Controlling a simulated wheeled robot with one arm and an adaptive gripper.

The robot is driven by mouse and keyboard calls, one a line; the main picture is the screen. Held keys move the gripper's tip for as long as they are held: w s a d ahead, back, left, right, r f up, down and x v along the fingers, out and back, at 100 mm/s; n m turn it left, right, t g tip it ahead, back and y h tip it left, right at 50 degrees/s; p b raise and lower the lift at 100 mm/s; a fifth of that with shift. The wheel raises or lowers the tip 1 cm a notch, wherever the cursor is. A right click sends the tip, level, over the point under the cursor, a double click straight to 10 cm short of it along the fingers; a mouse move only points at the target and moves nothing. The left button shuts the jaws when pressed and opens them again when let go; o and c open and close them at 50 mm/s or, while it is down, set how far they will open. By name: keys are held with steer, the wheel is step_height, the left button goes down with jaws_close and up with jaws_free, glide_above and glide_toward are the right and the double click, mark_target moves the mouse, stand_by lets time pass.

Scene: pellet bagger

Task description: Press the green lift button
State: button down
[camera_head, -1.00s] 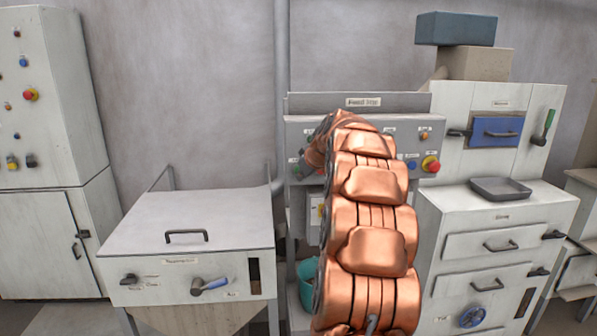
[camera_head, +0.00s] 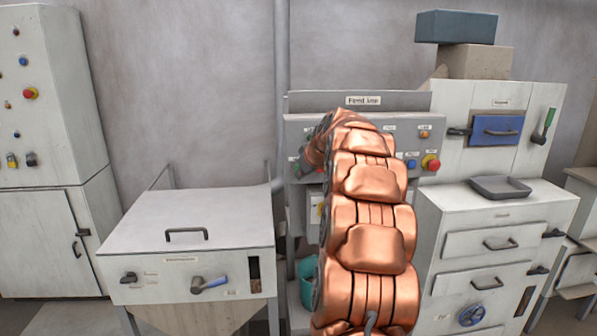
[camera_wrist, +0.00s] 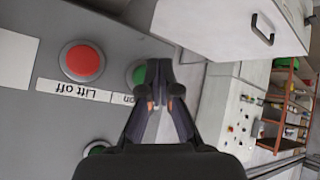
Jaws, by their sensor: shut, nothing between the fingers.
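A green button (camera_wrist: 138,74) sits on the grey panel in the wrist view, partly hidden by my gripper (camera_wrist: 162,88). A partly covered label ending in "on" (camera_wrist: 123,98) is beside it. My gripper is shut and empty, its tips right by the green button; I cannot tell whether they touch it. A red button (camera_wrist: 82,61) with an upside-down "Lift off" label (camera_wrist: 73,90) is to the left.
Another green button (camera_wrist: 97,150) shows at the lower left of the wrist view. A white cabinet (camera_head: 500,215) stands right, a lidded hopper (camera_head: 185,220) left.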

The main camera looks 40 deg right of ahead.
steer(key=shift+w+d, duration=0.1)
stand_by(0.4)
steer(key=shift+w+d+f+b, duration=0.1)
steer(key=shift+w+d+b, duration=0.1)
steer(key=shift+w+b, duration=0.1)
steer(key=shift+w+d, duration=0.15)
steer(key=shift+d, duration=0.05)
stand_by(0.8)
steer(key=shift+a, duration=0.1)
steer(key=shift+s+a+b, duration=0.4)
steer(key=shift+s+b, duration=0.2)
steer(key=shift+b, duration=0.15)
